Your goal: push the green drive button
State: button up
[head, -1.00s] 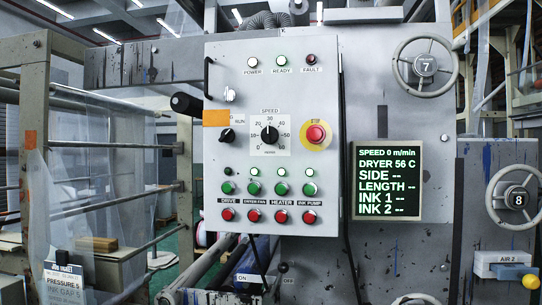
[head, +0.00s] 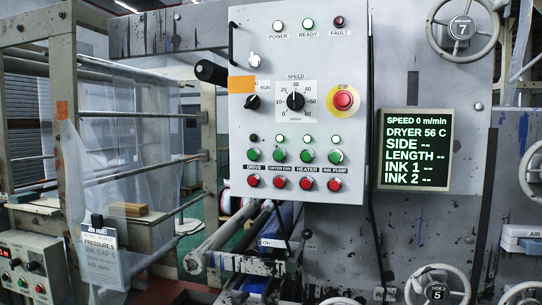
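The green drive button (head: 253,155) is the leftmost in the row of green buttons on the grey control panel (head: 240,120). The label DRIVE sits just below it, with a red button (head: 253,181) under that. The small lamp (head: 253,138) above the drive button is dark, while the lamps above the other green buttons are lit. My gripper is not in view.
A red stop button (head: 344,99) on a yellow ring and a speed dial (head: 295,101) sit above the buttons. A black handle (head: 211,71) juts out left of the panel. The display (head: 415,149) reads SPEED 0 m/min. Handwheels (head: 462,28) stand at right.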

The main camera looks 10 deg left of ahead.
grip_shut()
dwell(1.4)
